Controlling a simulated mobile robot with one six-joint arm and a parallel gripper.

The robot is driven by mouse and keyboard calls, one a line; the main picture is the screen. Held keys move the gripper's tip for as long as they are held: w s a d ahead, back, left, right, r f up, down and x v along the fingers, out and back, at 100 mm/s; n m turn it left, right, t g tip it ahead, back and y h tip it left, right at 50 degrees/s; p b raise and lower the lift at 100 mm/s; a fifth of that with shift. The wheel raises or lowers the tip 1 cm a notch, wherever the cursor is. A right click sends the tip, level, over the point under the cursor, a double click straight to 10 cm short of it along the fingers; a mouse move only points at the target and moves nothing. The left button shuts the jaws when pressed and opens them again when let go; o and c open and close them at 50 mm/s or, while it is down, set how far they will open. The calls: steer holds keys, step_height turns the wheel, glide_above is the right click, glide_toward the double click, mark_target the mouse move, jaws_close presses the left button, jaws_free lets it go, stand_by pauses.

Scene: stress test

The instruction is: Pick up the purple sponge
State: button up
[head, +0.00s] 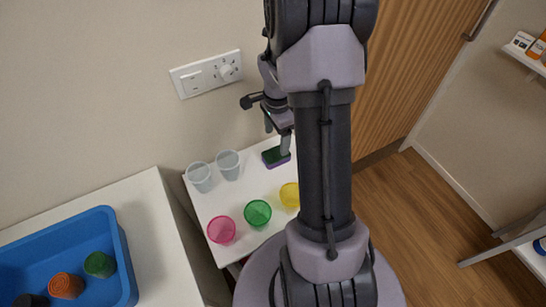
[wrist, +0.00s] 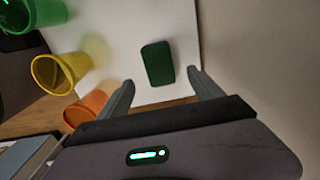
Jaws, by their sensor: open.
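The sponge (head: 275,157) lies flat on the white table (head: 212,205), with a dark green top and a purple lower edge. In the wrist view only its dark green top (wrist: 157,63) shows. My gripper (head: 277,138) is above the table close to the sponge; one finger overlaps the sponge's right end in the head view. In the wrist view my gripper's (wrist: 161,78) fingers are apart and empty, with the sponge beyond and between their tips. I cannot tell whether a finger touches it.
Two clear cups (head: 228,165) stand left of the sponge. Pink (head: 221,230), green (head: 257,213) and yellow (head: 289,195) cups stand in front; an orange cup (wrist: 86,108) shows in the wrist view. A blue bin (head: 122,255) holds round items. The wall (head: 120,90) rises behind the table.

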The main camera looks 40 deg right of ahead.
mark_target(276, 153)
step_height(276, 153, down, 8)
steer(key=b, duration=0.3)
steer(key=shift+a+f+b, duration=0.1)
steer(key=shift+f+b, duration=0.15)
steer(key=shift+b, duration=0.1)
steer(key=shift+r, duration=0.15)
steer(key=shift+c, duration=0.7)
steer(key=c, duration=1.2)
step_height(276, 153, up, 10)
steer(key=p, duration=0.4)
steer(key=shift+p, duration=0.35)
steer(key=shift+c, duration=0.2)
